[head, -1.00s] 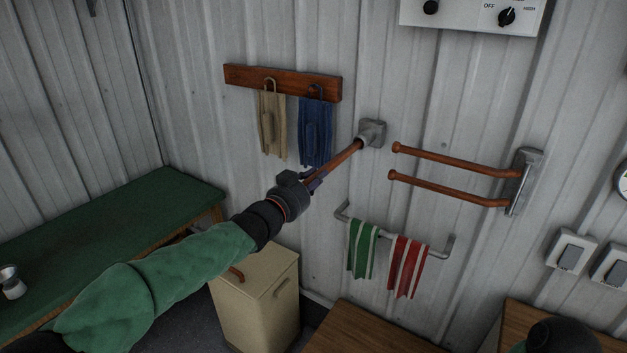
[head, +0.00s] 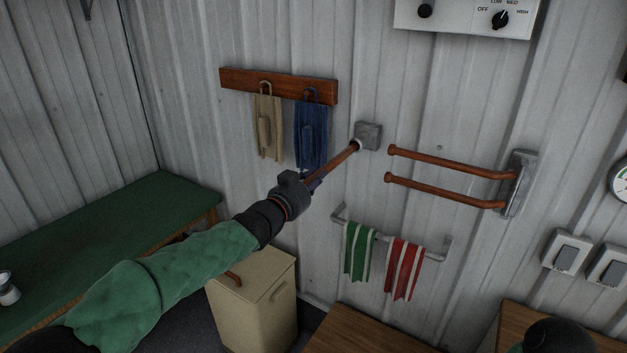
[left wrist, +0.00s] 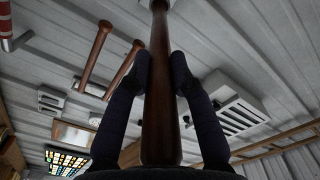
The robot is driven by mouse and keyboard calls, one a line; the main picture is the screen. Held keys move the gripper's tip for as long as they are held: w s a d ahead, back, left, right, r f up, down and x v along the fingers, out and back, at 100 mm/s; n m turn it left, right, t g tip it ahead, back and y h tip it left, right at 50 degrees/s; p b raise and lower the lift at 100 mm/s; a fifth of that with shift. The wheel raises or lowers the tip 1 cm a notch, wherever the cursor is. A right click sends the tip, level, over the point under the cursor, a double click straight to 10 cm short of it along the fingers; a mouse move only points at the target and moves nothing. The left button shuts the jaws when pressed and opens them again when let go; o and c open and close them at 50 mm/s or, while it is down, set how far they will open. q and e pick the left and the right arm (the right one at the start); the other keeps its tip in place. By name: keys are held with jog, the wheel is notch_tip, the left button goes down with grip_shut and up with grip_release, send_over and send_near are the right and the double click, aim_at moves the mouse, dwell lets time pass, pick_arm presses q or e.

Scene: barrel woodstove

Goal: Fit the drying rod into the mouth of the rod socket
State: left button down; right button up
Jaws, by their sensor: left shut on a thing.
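The drying rod (head: 336,163) is a copper-brown wooden rod. My left gripper (head: 313,182) is shut on it and holds it slanting up to the right. Its far end meets the mouth of the rod socket (head: 369,135), a grey square block on the wall. How deep the end sits inside cannot be told. In the left wrist view the rod (left wrist: 159,100) runs between the two dark fingers of the gripper (left wrist: 161,65) towards the top edge, where a pale grey part surrounds or meets its end. My right gripper is not in view.
A double-arm copper rack (head: 450,165) is on the wall right of the socket. A grey rail (head: 440,256) with green and red striped cloths is below. A cream cabinet (head: 253,305) stands beneath my left arm.

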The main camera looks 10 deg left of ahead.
pick_arm(q)
jog(key=shift+w+d, duration=0.2)
jog(key=shift+w, duration=0.35)
jog(key=c, duration=1)
grip_release()
jog(key=shift+s, duration=0.15)
jog(key=shift+b+v, duration=0.3)
jog(key=shift+v, duration=2.6)
